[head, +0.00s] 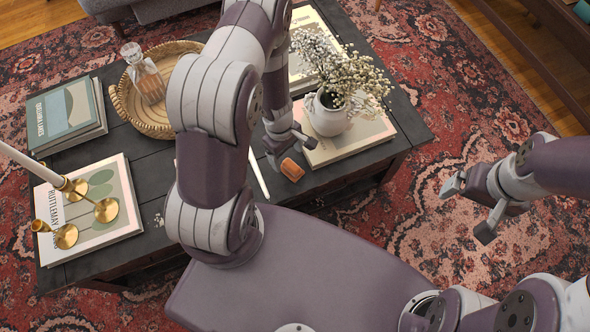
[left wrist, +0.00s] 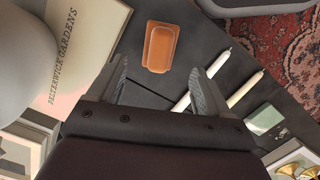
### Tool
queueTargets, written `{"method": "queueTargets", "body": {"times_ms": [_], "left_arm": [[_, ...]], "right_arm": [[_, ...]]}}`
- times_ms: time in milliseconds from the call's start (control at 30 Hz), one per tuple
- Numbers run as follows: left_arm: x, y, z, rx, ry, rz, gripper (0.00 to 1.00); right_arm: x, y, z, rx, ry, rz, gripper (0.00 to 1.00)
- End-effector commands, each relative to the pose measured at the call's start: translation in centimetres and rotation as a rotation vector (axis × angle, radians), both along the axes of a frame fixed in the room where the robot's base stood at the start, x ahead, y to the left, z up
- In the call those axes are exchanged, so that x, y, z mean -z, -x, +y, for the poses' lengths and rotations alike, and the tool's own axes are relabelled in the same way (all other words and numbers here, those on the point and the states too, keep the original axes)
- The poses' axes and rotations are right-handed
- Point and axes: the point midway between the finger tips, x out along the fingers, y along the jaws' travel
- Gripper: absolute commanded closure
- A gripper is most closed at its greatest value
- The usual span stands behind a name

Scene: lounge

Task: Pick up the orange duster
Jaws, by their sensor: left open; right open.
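The orange duster (head: 291,169) lies on the dark table near its front edge, beside the book under the vase. It also shows in the left wrist view (left wrist: 160,47) as a small orange block with rounded corners, whole and unobstructed. My left gripper (head: 287,148) is open and empty above the table, right by the duster. In the left wrist view, its two fingers (left wrist: 160,82) stand apart, and the duster lies ahead of the gap between them. My right gripper (head: 468,209) is open and empty over the rug, away from the table.
A white vase of flowers (head: 330,114) stands on a book (head: 352,142) close to the left gripper. White candles (left wrist: 244,88) lie near the duster. A basket with a decanter (head: 150,84), brass candle holder (head: 67,236) and books are further left.

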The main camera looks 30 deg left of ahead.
Motion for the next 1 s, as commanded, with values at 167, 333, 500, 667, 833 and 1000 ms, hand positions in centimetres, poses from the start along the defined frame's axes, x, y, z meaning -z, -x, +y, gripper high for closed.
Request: {"method": "queueTargets", "body": {"times_ms": [167,333,500,667,833,1000], "left_arm": [[3.0,0.2,-1.0,0.002,0.001,0.001,0.21],[5.3,0.4,-1.6,0.002,0.001,0.0,0.21],[5.4,0.4,-1.6,0.001,0.001,0.0,0.21],[5.4,0.4,-1.6,0.002,0.001,0.0,0.47],[5.4,0.4,-1.6,0.002,0.001,0.0,0.82],[5.3,0.4,-1.6,0.002,0.001,0.0,0.82]], "right_arm": [[1.8,0.0,0.0,0.0,0.0,-0.001,0.03],[2.7,0.0,0.0,0.0,0.0,-0.001,0.03],[2.6,0.0,0.0,0.0,0.0,-0.001,0.03],[2.6,0.0,0.0,0.0,0.0,-0.001,0.03],[2.6,0.0,0.0,0.0,0.0,-0.001,0.03],[2.6,0.0,0.0,0.0,0.0,-0.001,0.03]]}}
